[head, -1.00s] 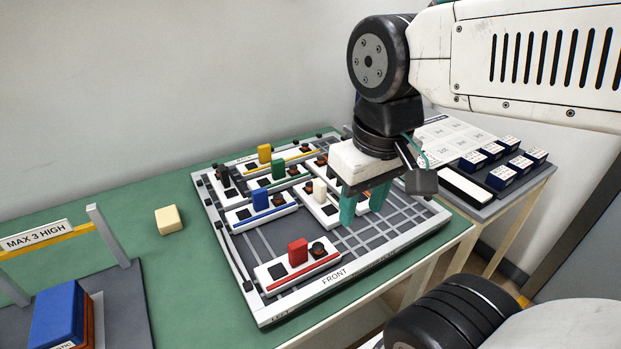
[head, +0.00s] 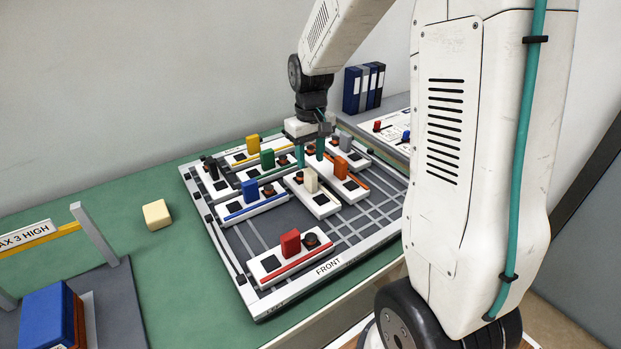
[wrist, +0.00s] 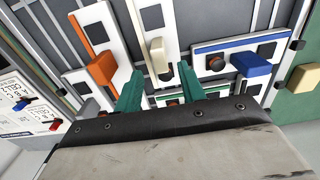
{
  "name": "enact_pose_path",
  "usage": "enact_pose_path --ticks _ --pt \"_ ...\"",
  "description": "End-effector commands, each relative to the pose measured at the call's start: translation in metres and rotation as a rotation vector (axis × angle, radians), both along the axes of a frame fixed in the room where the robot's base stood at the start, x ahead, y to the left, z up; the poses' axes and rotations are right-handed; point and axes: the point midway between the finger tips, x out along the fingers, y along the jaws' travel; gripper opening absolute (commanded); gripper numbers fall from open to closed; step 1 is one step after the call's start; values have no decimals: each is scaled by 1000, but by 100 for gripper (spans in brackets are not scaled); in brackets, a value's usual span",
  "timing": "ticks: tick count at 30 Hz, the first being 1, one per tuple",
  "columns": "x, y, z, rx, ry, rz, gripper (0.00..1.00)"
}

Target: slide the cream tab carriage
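The cream tab (head: 311,180) stands upright on its white carriage (head: 322,206), near the middle of the grey slotted board. In the wrist view the cream tab (wrist: 159,56) lies just beyond my fingertips, in line with the space between them. My gripper (head: 310,152) is open and empty, with its two teal fingers pointing down on the far side of the tab. In the wrist view the fingers of my gripper (wrist: 160,70) are spread apart. I cannot tell whether their tips are level with the tab.
The orange tab (head: 340,167) stands close on the right, and the blue tab (head: 250,190) on the left. Green (head: 267,159) and yellow (head: 253,144) tabs are behind. A red tab (head: 290,243) is at the front. Open board (head: 350,215) lies right of the cream carriage.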

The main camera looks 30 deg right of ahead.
Motion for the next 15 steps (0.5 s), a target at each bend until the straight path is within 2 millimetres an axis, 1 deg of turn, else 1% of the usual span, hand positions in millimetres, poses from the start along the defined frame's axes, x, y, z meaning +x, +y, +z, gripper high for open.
enact_pose_path --ticks 9,12,15 --pt "-1 0 -49 1 4 0 40" --pt "0 0 -62 1 3 0 40" --pt "-1 0 -70 1 3 0 40"
